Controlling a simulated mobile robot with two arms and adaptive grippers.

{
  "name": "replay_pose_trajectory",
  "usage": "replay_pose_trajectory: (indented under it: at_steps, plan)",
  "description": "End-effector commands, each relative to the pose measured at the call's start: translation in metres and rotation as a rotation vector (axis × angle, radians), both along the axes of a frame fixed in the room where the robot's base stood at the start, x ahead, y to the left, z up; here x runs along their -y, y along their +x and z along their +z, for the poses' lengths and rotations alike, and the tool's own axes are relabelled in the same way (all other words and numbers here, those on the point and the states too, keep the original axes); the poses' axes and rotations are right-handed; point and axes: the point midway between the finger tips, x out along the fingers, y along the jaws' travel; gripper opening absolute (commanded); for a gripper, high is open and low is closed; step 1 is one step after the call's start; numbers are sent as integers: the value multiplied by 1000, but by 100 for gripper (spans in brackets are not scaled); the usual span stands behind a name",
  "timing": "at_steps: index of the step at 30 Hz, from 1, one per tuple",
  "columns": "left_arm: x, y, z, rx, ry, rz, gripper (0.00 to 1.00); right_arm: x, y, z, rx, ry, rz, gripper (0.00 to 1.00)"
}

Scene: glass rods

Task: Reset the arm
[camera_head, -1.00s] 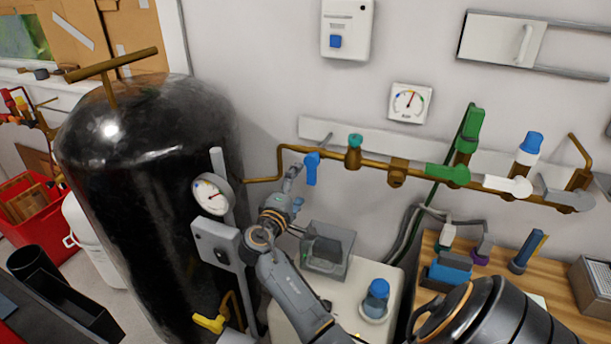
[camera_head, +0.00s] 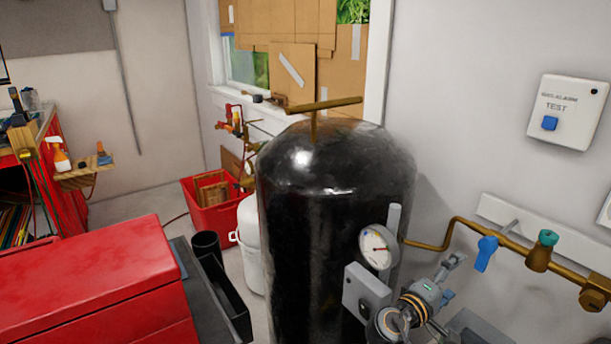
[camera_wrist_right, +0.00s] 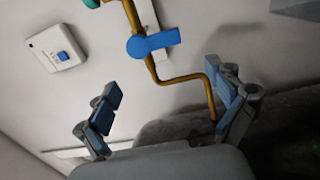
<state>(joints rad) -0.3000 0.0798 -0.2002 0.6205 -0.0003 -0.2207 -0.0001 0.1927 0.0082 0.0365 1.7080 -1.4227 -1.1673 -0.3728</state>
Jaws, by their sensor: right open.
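My right gripper (camera_head: 447,279) shows at the lower right of the head view, in front of the wall and to the right of the black tank's gauge. In the right wrist view its two fingers (camera_wrist_right: 165,112) stand wide apart with nothing between them. The blue valve handle (camera_wrist_right: 152,43) on the brass pipe is beyond the fingers and apart from them. In the head view this handle (camera_head: 487,253) is above and to the right of the gripper. My left gripper is not in either view.
A large black tank (camera_head: 310,220) with a round gauge (camera_head: 376,247) and a grey box (camera_head: 366,292) stands close to the left of my right gripper. A brass pipe (camera_head: 454,222) runs along the wall. A red chest (camera_head: 95,290) and red bin (camera_head: 212,212) are at left.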

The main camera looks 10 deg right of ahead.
Motion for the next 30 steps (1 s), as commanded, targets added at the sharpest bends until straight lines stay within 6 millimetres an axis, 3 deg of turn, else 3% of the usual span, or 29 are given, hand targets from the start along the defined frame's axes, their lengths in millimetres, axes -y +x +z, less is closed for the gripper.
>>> replay_pose_trajectory:
  at_steps: [4, 8, 12, 15, 21, 30]
  plan:
    - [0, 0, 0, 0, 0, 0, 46, -4, -18, -26, 17, 108, 15, 93]
    - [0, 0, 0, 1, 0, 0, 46, -22, -54, -76, 47, 352, 45, 93]
    - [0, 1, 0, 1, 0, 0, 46, -63, -105, -131, 49, 687, 72, 93]
    - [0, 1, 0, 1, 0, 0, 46, -99, -138, -156, 25, 897, 80, 93]
    - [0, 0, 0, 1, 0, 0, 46, -156, -190, -177, -42, 1181, 78, 93]
    - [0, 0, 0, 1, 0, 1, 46, -222, -255, -177, -157, 1477, 63, 93]
